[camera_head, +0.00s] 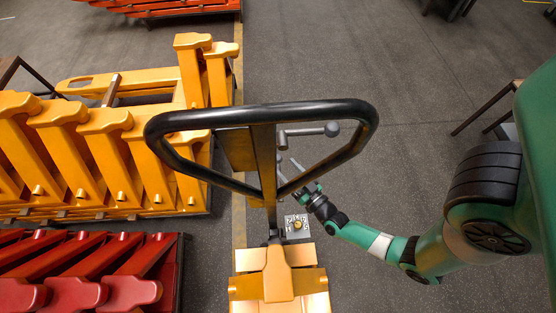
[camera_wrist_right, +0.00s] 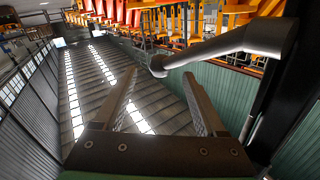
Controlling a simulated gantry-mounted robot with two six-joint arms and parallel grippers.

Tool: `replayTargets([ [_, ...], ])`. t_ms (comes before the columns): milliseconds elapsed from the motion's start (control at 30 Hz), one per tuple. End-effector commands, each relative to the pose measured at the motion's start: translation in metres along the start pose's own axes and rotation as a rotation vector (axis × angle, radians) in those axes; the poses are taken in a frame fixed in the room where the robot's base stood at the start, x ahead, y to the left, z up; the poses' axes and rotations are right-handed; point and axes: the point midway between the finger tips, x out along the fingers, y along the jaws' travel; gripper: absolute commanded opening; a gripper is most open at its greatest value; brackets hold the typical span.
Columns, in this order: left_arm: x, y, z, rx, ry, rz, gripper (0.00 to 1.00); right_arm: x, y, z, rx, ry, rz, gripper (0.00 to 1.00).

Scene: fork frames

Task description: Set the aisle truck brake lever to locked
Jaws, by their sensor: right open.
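The yellow aisle truck (camera_head: 278,283) stands at the bottom middle of the head view, with a black looped handle (camera_head: 262,112) above it. A grey lever with a rounded knob (camera_head: 331,129) sticks out to the right from the handle post. In the right wrist view the lever (camera_wrist_right: 225,43) crosses from upper right, its knob (camera_wrist_right: 157,66) just beyond the fingertips and roughly between them. My right gripper (camera_head: 287,168) is open and empty, below the lever in the head view; its two fingers also show in the wrist view (camera_wrist_right: 160,76). The left gripper is not in view.
A small metal plate with a yellow centre (camera_head: 297,225) sits beside the post base. Yellow trucks (camera_head: 100,140) and red trucks (camera_head: 90,280) stand in rows at left. The black handle loop surrounds the gripper area in the head view. Grey floor (camera_head: 400,70) is clear at upper right.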

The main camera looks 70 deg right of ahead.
Motion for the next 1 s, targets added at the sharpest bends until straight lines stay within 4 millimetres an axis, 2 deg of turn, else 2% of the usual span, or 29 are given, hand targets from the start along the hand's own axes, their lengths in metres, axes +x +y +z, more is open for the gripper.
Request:
replayTargets([
  [33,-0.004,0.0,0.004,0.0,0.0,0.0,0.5,0.013,0.0,0.002,0.001,0.006,0.001,0.73],
  [200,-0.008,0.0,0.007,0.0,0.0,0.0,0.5,0.041,-0.001,0.001,0.0,0.001,-0.002,0.73],
  [333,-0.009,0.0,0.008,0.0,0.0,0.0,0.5,0.05,-0.001,0.001,0.001,0.0,-0.002,0.73],
  [600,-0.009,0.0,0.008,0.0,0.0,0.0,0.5,0.051,-0.001,0.0,0.001,-0.001,-0.003,0.72],
  [1000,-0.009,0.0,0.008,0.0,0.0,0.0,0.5,0.051,-0.001,0.0,0.0,-0.001,-0.003,0.0],
])
